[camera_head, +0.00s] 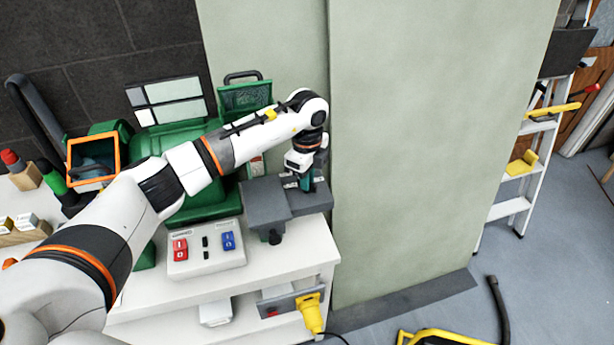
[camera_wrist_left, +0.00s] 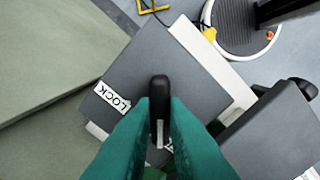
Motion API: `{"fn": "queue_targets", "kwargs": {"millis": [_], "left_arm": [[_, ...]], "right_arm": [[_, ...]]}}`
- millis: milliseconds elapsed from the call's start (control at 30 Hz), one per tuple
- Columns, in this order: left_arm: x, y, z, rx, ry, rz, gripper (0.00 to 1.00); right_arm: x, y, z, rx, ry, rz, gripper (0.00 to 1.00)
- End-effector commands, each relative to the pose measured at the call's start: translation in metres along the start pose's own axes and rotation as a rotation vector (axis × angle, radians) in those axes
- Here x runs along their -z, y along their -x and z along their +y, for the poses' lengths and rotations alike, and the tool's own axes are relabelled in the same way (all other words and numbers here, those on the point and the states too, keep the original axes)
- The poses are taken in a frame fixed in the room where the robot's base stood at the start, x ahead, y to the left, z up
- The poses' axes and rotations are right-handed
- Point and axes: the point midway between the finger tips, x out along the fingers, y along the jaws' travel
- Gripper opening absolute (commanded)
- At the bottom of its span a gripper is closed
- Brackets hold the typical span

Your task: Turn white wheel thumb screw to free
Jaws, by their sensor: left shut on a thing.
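My left gripper (camera_head: 305,182) reaches down onto a grey block (camera_head: 310,204) at the right end of the white bench. In the left wrist view, its teal fingers (camera_wrist_left: 160,103) are shut on a black upright lever or knob (camera_wrist_left: 160,84), one finger on each side. The lever stands on a dark grey plate (camera_wrist_left: 195,75) with a white LOCK label (camera_wrist_left: 112,97) to its left. Another white label is partly hidden below the lever. I cannot make out a white wheel on the gripped part. My right gripper is not in view.
A control box (camera_head: 206,250) with red and blue switches sits left of the grey block on the white bench (camera_head: 300,235). Green machinery (camera_head: 205,200) stands behind. A pale green wall panel (camera_head: 430,150) rises close on the right. A yellow plug (camera_head: 311,312) hangs below.

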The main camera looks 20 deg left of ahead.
Motion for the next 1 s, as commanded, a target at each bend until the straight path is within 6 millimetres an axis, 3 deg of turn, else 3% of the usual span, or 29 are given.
{"fn": "queue_targets", "kwargs": {"millis": [633,667,800,1000], "left_arm": [[0.0009,0.0014,0.001,-0.004,0.054,0.002,0.0],[0.0009,0.0015,0.001,-0.004,0.054,0.002,0.14],[0.0007,0.0011,0.0007,-0.003,0.054,0.001,0.35],[0.0004,0.0005,0.0004,-0.002,0.053,0.001,0.35]], "right_arm": [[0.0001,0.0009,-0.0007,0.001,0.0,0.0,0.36],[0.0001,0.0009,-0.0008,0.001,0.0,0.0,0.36],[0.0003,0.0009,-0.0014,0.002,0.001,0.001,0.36],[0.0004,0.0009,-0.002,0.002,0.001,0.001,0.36]]}}
